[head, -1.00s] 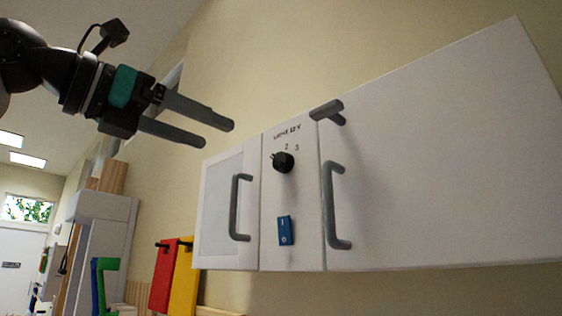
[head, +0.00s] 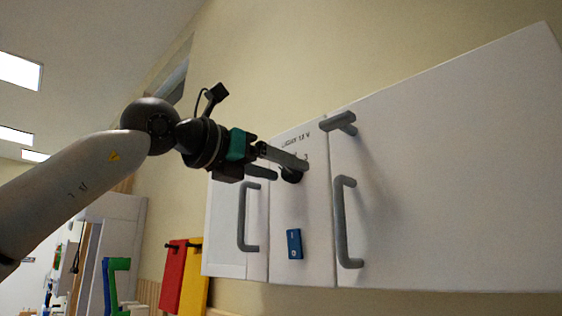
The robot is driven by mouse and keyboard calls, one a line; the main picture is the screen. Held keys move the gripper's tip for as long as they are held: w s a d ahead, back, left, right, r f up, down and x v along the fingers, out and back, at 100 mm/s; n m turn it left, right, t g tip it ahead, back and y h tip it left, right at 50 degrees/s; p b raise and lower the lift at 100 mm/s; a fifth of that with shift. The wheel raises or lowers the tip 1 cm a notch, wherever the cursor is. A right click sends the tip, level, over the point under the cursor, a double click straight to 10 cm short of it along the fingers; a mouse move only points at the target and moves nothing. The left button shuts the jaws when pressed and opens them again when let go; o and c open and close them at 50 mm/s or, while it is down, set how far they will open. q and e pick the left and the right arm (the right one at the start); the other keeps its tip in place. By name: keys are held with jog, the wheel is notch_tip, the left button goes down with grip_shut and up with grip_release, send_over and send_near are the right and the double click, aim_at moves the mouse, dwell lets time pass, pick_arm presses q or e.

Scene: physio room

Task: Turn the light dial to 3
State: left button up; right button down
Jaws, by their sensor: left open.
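The light dial (head: 291,176) is a small round black knob on the white panel (head: 287,215) of the wall cabinet. The lettering and the number 3 show above it; the other marks are partly covered. My left gripper (head: 291,170) is open, its two grey fingers pointing right toward the dial. The upper finger overlaps the dial in the picture and hides its upper part. I cannot tell whether it touches, nor which number the dial points to. My right gripper is not in view.
A blue rocker switch (head: 294,243) sits below the dial. Grey handles stand out on the left door (head: 247,214) and right door (head: 346,222), and a grey T-shaped part (head: 338,124) juts out at the upper right. Red (head: 173,277) and yellow (head: 193,281) boards hang lower left.

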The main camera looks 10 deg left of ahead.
pick_arm(q)
jog(key=shift+w+d, duration=0.15)
jog(key=shift+w, duration=0.05)
grip_shut()
dwell(0.6)
